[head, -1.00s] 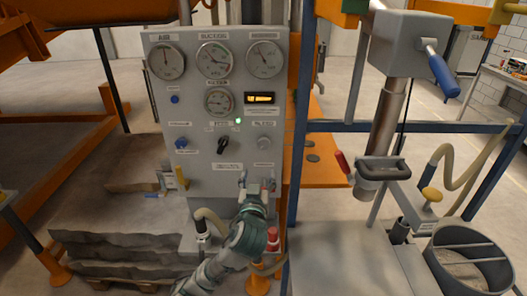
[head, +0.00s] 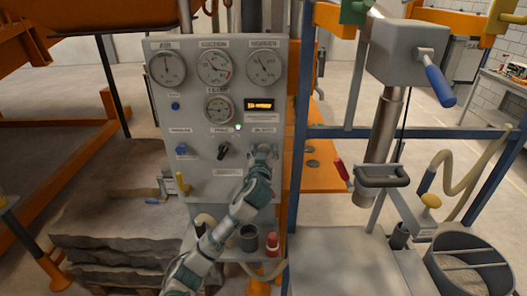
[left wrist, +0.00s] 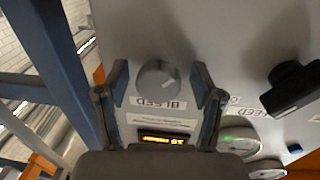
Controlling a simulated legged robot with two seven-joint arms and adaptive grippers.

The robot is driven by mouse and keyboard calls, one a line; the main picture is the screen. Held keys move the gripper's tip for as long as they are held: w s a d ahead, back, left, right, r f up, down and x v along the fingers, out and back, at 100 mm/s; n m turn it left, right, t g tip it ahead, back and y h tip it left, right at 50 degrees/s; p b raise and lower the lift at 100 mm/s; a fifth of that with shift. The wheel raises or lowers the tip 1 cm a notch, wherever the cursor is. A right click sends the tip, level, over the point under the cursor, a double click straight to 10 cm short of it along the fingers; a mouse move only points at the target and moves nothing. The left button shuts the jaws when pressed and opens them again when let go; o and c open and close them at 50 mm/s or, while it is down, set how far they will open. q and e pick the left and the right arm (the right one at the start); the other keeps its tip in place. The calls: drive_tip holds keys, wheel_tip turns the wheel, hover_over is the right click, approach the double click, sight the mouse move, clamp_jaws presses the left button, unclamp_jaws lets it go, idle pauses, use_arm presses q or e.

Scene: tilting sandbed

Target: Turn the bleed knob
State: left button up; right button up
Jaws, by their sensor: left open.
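The bleed knob (left wrist: 158,80) is a round grey knob with a white pointer mark, on the grey control panel (head: 240,185). In the left wrist view it sits between the two open fingers of my left gripper (left wrist: 158,92), with a gap on each side. Its BLEED label (left wrist: 160,104) shows upside down just below it. In the head view my left gripper (head: 263,152) is at the panel's lower right and covers the knob. My right gripper is not in view.
A black selector knob (head: 223,151) is left of the bleed knob. Several gauges and a lit display (head: 259,104) are above. A blue post (head: 298,150) stands close on the right. A shelf with a dark cup (head: 248,238) and a red-capped item (head: 272,244) is below.

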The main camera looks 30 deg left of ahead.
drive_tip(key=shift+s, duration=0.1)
use_arm(q)
drive_tip(key=shift+c, duration=1.1)
drive_tip(key=c, duration=0.9)
drive_tip(key=shift+d+n, duration=0.1)
drive_tip(key=shift+n, duration=0.2)
drive_tip(key=shift+n+b, duration=0.35)
drive_tip(key=shift+n, duration=0.05)
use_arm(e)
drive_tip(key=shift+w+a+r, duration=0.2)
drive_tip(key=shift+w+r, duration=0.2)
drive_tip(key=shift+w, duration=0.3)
use_arm(q)
drive_tip(key=o, duration=1.1)
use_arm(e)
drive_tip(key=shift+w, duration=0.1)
